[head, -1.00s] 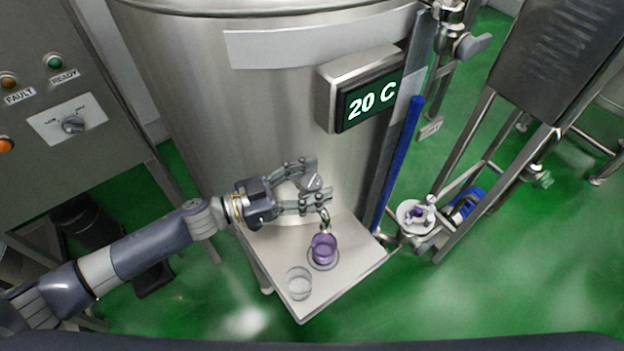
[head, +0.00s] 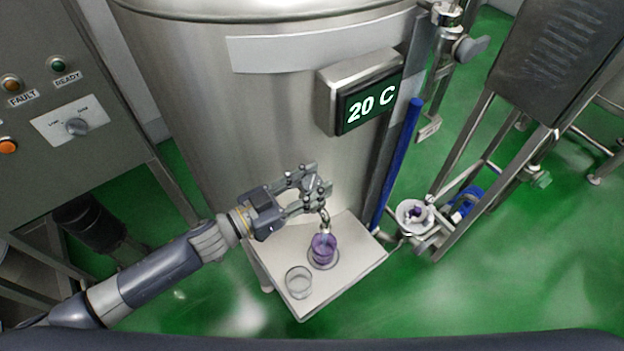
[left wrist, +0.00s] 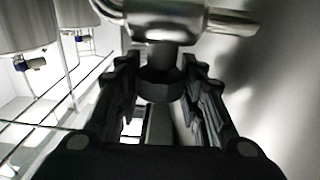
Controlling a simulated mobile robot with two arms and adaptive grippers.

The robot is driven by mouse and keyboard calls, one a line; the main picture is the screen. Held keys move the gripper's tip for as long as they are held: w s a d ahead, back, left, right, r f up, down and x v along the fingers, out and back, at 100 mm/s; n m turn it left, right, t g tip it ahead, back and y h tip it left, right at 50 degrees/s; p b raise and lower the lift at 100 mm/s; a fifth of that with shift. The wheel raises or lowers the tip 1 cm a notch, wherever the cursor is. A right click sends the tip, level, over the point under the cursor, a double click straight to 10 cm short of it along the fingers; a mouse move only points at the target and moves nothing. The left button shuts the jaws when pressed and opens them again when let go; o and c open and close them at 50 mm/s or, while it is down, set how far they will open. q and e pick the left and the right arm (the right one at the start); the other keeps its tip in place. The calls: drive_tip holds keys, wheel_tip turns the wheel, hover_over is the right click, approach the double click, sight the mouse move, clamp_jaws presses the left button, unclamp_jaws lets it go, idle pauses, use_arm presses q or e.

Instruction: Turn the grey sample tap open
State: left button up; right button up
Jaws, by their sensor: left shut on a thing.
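The grey sample tap (head: 323,211) sticks out from the front of the steel tank, its spout pointing down. My left gripper (head: 314,186) is shut on the tap's grey handle, whose top is largely covered by the fingers. In the left wrist view, the tap's shiny metal body (left wrist: 165,18) is at the top, and a dark round part of the tap (left wrist: 162,88) sits between the two fingers. My right gripper is not in view.
A clear empty-looking glass (head: 299,282) stands on the pale shelf (head: 345,268), left of the purple cup. A display box reading 20 C (head: 368,103) juts from the tank (head: 240,120) above the tap. A blue upright pipe (head: 398,165) stands to the right.

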use_arm(q)
drive_tip(key=shift+s+n+t+y, duration=0.1)
drive_tip(key=shift+n+t+y, duration=0.7)
drive_tip(key=shift+n+t, duration=0.25)
drive_tip(key=shift+n+t+y, duration=0.65)
drive_tip(key=shift+t+y, duration=0.25)
drive_tip(key=shift+t, duration=0.05)
drive_tip(key=shift+n+t+y+b, duration=0.75)
drive_tip(key=shift+n+t+y, duration=0.65)
drive_tip(key=shift+y, duration=0.6)
drive_tip(key=shift+r+n+y, duration=0.1)
drive_tip(key=shift+n+y, duration=0.2)
drive_tip(key=o, duration=1.1)
